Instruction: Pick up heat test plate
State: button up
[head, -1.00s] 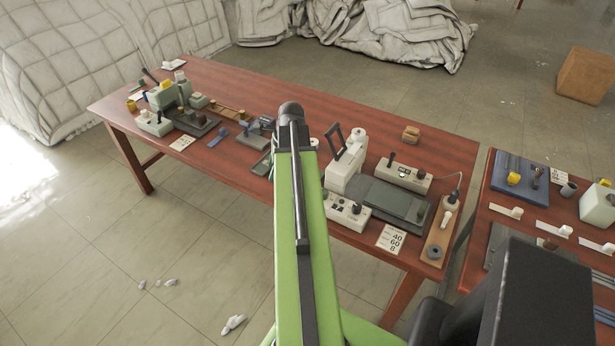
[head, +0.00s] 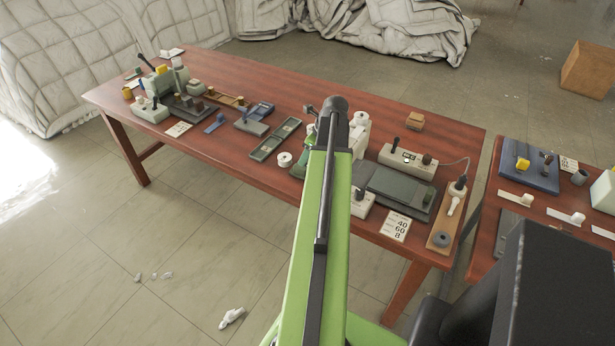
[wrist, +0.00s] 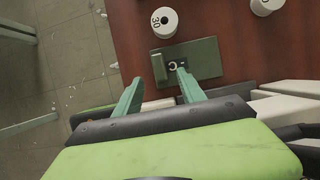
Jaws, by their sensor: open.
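A flat green plate (wrist: 205,58) with a small dark marked piece (wrist: 176,66) on it lies near the red-brown table's edge in the wrist view. I take it for the heat test plate, though I cannot be sure. My gripper (wrist: 160,75) is open and empty at its near side. The right fingertip overlaps the plate in the picture. The left fingertip is just outside its left edge. Whether they touch it cannot be told. In the head view my arm hides the gripper and most of that spot.
A white cylinder marked 30 (wrist: 164,22) stands just beyond the plate, and it also shows in the head view (head: 285,160). A dark green tray (head: 275,139) lies to the left. A control box (head: 408,160) and a wooden strip (head: 447,222) are on the right.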

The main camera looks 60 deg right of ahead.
aim_at(300, 167)
jog(key=b+x, duration=0.1)
jog(key=x, duration=0.2)
jog(key=b+x, duration=0.5)
jog(key=shift+a+f, duration=0.1)
grip_shut()
